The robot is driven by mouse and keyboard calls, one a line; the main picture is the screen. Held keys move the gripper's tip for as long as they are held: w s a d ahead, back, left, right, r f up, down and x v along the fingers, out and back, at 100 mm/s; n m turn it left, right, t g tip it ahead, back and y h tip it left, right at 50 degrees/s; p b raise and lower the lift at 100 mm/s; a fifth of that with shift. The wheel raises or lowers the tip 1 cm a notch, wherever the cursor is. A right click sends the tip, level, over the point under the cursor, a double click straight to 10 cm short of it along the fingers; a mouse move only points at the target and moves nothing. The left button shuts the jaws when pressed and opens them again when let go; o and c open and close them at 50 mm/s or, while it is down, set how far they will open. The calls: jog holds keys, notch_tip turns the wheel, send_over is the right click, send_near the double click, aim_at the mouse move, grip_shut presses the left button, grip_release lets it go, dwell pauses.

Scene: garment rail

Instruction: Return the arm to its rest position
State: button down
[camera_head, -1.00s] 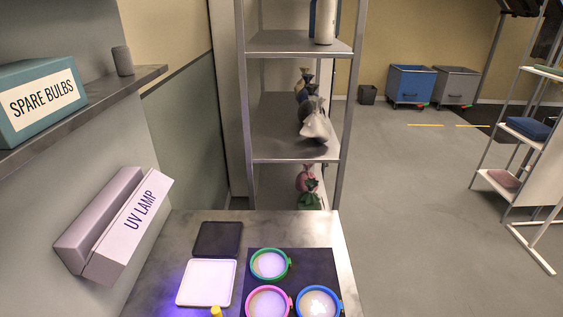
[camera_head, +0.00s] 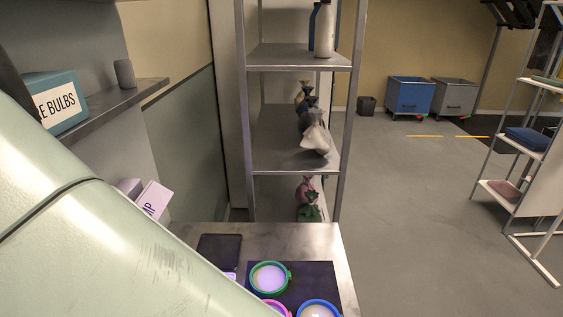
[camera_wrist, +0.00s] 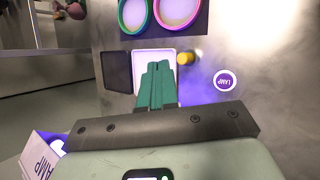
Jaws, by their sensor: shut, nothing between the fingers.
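My gripper (camera_wrist: 156,84) shows in the wrist view with its green fingers together and nothing between them. The fingers appear over a white square tray (camera_wrist: 187,73) on the metal table, with the height above it unclear. A yellow-capped item (camera_wrist: 185,58) is just to the right of the fingertips. In the head view, my arm fills the lower left and hides most of the UV lamp (camera_head: 154,202) and the white tray. The gripper itself is not visible in the head view.
Pink, green and blue-rimmed round dishes (camera_head: 270,278) sit on a dark mat (camera_head: 322,274). A dark square tray (camera_head: 219,250) lies left of them. A metal shelf rack (camera_head: 295,166) with small bags stands behind the table. The spare bulbs box (camera_head: 60,106) is on a wall shelf. Open floor lies right.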

jog(key=w+d+r+m+g+y, duration=0.2)
jog(key=d+r+m, duration=0.1)
jog(key=d+r, duration=0.5)
jog(key=w+d+r+m+g+y, duration=0.1)
jog(key=w+d+r+m+g, duration=0.15)
jog(key=d+r, duration=0.55)
jog(key=s+d+r+m+t+y, duration=0.1)
jog(key=s+d+r+m+t, duration=0.3)
jog(key=s+d+r+m, duration=0.7)
jog(key=shift+s+d+r+m+y, duration=0.15)
jog(key=shift+d+r+m+y, duration=0.2)
jog(key=shift+r+m, duration=0.4)
jog(key=c, duration=1.8)
grip_release()
jog(key=shift+c, duration=0.2)
